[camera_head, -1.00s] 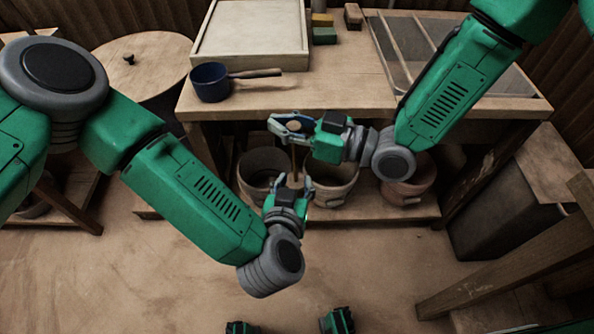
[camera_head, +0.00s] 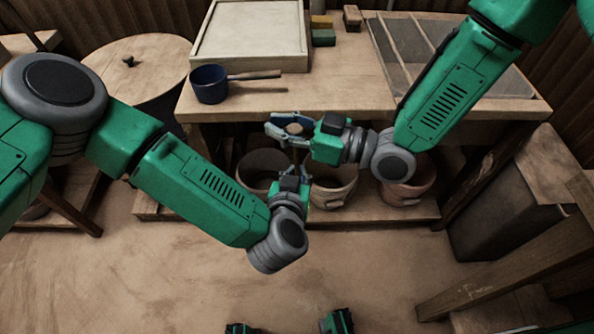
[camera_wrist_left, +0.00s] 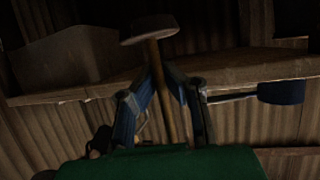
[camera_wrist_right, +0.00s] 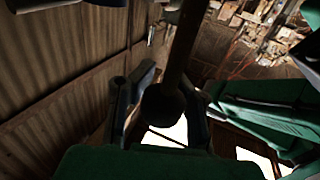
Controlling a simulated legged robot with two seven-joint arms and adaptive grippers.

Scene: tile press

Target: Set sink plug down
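The sink plug shows in the left wrist view as a thin rod (camera_wrist_left: 168,110) with a flat disc (camera_wrist_left: 150,28) at one end. My right gripper (camera_head: 286,127) holds its knob-like top end; the right wrist view shows the dark rounded end (camera_wrist_right: 163,103) between my fingers. My left gripper (camera_head: 292,168) is just below the right one, its fingertips closed in on the rod. In the head view the rod hangs down between my grippers, and the disc is hidden there.
A wooden worktable (camera_head: 330,92) carries a blue pot (camera_head: 209,84), a framed board (camera_head: 250,35) and small blocks (camera_head: 323,37). Several buckets (camera_head: 335,188) stand on its lower shelf. A round table (camera_head: 150,80) is at left. The table front is clear.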

